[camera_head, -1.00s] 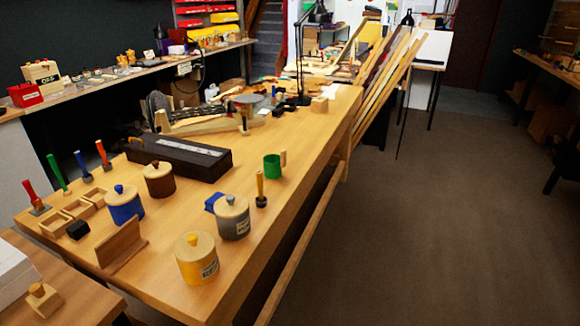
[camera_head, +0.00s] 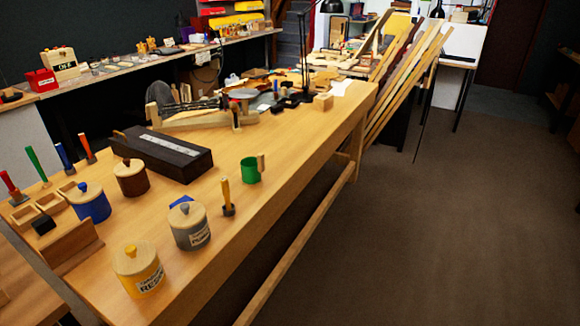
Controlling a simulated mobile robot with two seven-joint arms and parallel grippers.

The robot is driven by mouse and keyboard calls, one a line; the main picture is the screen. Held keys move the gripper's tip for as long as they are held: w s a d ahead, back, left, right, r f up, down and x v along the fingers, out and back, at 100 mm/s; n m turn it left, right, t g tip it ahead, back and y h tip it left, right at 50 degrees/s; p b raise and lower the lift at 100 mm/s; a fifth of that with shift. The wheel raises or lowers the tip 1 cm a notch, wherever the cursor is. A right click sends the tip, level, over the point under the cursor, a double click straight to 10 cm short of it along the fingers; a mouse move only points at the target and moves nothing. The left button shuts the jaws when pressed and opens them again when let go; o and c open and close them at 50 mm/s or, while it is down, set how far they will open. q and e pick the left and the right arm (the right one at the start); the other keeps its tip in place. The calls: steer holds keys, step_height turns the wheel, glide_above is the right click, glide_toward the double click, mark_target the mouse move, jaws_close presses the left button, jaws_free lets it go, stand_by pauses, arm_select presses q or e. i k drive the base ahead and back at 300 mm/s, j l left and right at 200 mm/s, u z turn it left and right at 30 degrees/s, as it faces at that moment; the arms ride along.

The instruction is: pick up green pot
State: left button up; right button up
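The green pot (camera_head: 250,171) is a small open green cup with a wooden piece at its right side. It stands upright on the wooden bench (camera_head: 290,158), towards the bench's right edge. A brush with a yellow handle (camera_head: 226,194) stands just in front of it, to the left. Neither of my grippers is in view.
Near the pot are a grey lidded jar (camera_head: 190,227), a yellow lidded jar (camera_head: 138,270), a blue lidded jar (camera_head: 90,203) and a brown lidded jar (camera_head: 131,178). A long black case (camera_head: 165,153) lies behind. Open floor (camera_head: 430,220) lies to the right.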

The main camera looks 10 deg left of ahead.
mark_target(252, 168)
steer(key=i+l+z, duration=0.6)
steer(key=i, duration=0.3)
steer(key=i+l+u, duration=0.15)
steer(key=i, duration=0.25)
steer(key=i+u, duration=0.15)
steer(key=i, duration=0.25)
steer(key=i+l+u, duration=0.15)
steer(key=i, duration=0.25)
steer(key=i+l+u, duration=0.1)
steer(key=u, duration=0.35)
steer(key=i+l+u, duration=0.2)
steer(key=u, duration=0.2)
steer(key=i+l+u, duration=0.15)
steer(key=u, duration=0.3)
steer(key=i+l+u, duration=0.1)
steer(key=u, duration=0.35)
steer(key=l+u, duration=0.25)
steer(key=u, duration=0.15)
steer(key=i+l+u, duration=0.1)
steer(key=u, duration=0.35)
steer(key=l+u, duration=0.2)
steer(key=u, duration=0.25)
steer(key=l+u, duration=0.15)
steer(key=u, duration=0.3)
steer(key=l+u, duration=0.2)
steer(key=u, duration=0.25)
steer(key=l+u, duration=0.55)
steer(key=u, duration=0.2)
